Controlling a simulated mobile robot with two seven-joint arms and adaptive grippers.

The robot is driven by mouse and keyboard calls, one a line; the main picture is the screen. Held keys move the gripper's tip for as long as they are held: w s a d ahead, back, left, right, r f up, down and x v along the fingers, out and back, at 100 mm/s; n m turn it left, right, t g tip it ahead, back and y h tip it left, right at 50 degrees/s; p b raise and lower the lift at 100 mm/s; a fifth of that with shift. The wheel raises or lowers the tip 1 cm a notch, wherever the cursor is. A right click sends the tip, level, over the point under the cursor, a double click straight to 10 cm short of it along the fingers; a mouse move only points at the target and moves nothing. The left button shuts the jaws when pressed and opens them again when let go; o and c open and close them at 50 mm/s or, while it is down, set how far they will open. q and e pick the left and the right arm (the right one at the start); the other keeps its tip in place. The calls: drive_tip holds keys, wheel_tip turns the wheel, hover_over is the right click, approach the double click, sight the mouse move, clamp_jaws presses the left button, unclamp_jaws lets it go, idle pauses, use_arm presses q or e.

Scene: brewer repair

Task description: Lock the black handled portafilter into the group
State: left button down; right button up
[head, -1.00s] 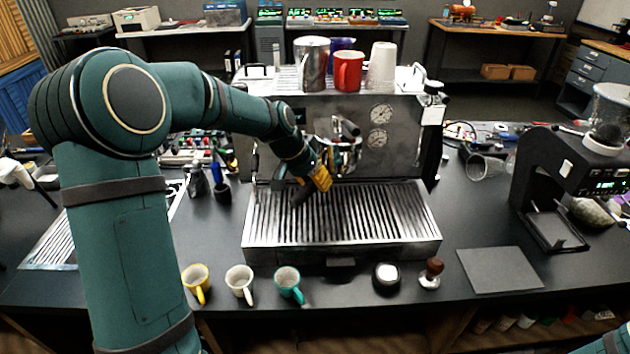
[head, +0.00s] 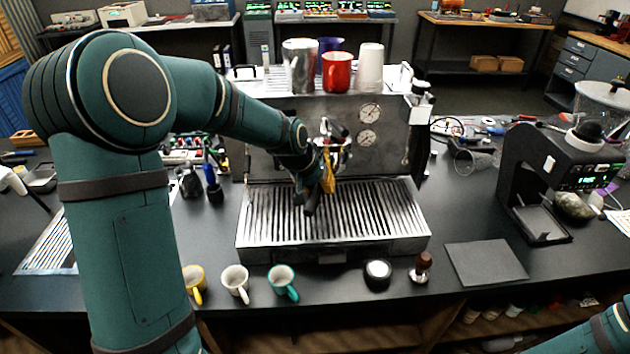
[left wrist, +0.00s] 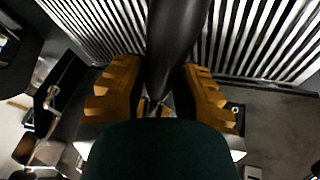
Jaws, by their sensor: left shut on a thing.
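The espresso machine stands in the middle of the counter, with its group (head: 337,145) at the front and the slatted drip tray (head: 400,235) below. My left gripper (head: 318,184) is in front of the group, above the tray. It is shut on the black handle (head: 311,204) of the portafilter, and the handle points toward me. In the left wrist view the handle (left wrist: 172,45) runs between the yellow fingers of the gripper (left wrist: 160,92). The portafilter's basket is hidden behind the gripper, so I cannot tell how it sits in the group. My right gripper is out of view.
Yellow, white and teal mugs (head: 282,281) stand along the front edge, with a round black piece (head: 377,273) and a wooden-handled tamper (head: 422,267). A grinder (head: 560,175) stands at right beside a dark mat (head: 486,263). Cups and a steel pitcher (head: 300,66) stand on the machine.

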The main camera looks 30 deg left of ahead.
use_arm(q)
drive_tip(key=d+n+p, duration=0.1)
drive_tip(key=p, duration=0.1)
drive_tip(key=d+n+y+p, duration=0.1)
drive_tip(key=n, duration=0.1)
drive_tip(key=w+d+n+y+p, duration=0.1)
drive_tip(key=p, duration=0.1)
drive_tip(key=shift+w+p, duration=0.1)
drive_tip(key=shift+p, duration=0.2)
idle(0.6)
drive_tip(key=shift+a, duration=0.1)
drive_tip(key=c, duration=0.7)
unclamp_jaws()
drive_tip(key=shift+c, duration=0.2)
